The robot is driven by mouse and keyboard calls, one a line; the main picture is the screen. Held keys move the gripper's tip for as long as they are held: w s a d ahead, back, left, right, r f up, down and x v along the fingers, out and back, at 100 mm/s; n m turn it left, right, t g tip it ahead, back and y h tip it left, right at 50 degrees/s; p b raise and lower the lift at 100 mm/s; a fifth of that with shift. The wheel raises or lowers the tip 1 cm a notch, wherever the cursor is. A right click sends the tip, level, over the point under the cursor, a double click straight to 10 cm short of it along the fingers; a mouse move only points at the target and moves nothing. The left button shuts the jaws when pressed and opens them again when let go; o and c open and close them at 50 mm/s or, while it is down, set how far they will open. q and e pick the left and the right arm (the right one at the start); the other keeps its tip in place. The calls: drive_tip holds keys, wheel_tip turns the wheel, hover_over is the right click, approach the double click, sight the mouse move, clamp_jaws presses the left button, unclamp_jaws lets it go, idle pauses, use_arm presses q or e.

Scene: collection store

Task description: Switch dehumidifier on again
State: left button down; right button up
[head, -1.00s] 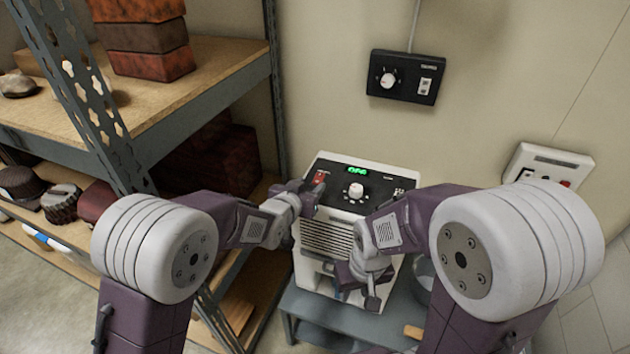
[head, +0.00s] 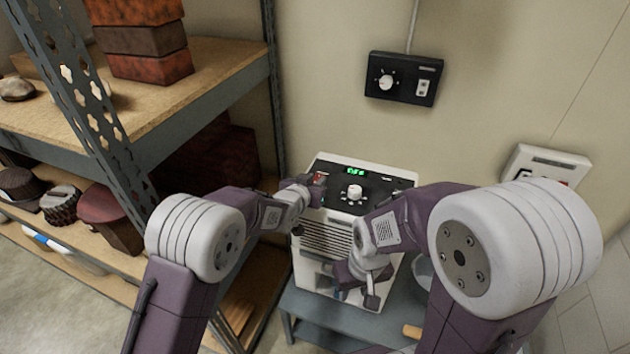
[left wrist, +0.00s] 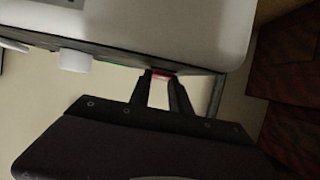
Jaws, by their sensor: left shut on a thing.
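The white dehumidifier (head: 325,243) stands on a low grey-blue stand. Its dark top panel has a white knob (head: 355,192) and a lit green display (head: 356,171), too small to read surely. My left gripper (head: 313,187) is at the panel's left end, shut on the red switch (head: 320,177). In the left wrist view the red switch (left wrist: 163,71) shows between the two dark fingertips (left wrist: 162,80), and the white knob (left wrist: 75,61) is to the left. My right gripper (head: 342,288) is low at the dehumidifier's front; its jaws are too unclear to judge.
A shelf rack (head: 190,108) with boxes and round objects stands at the left. A black control box (head: 403,78) and a white wall box (head: 547,163) are on the wall. The stand (head: 310,306) also bears a wooden-coloured piece (head: 412,331).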

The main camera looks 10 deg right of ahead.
use_arm(q)
drive_tip(key=g+p, duration=0.1)
drive_tip(key=p, duration=0.2)
drive_tip(key=r+g+y+p, duration=0.1)
drive_tip(key=p, duration=0.3)
drive_tip(key=shift+w+d+r, duration=0.15)
drive_tip(key=shift+w+r, duration=0.05)
drive_tip(key=shift+r, duration=0.05)
drive_tip(key=shift+f+g+y+p, duration=0.3)
drive_tip(key=shift+f+g+p, duration=0.1)
drive_tip(key=shift+p, duration=0.25)
drive_tip(key=c, duration=1.2)
unclamp_jaws()
drive_tip(key=shift+s+r+b, duration=0.2)
drive_tip(key=shift+s+b, duration=0.05)
drive_tip(key=shift+b, duration=0.05)
drive_tip(key=b+v, duration=0.1)
drive_tip(key=v, duration=0.7)
drive_tip(key=shift+s+a+r, duration=0.15)
drive_tip(key=shift+a, duration=0.1)
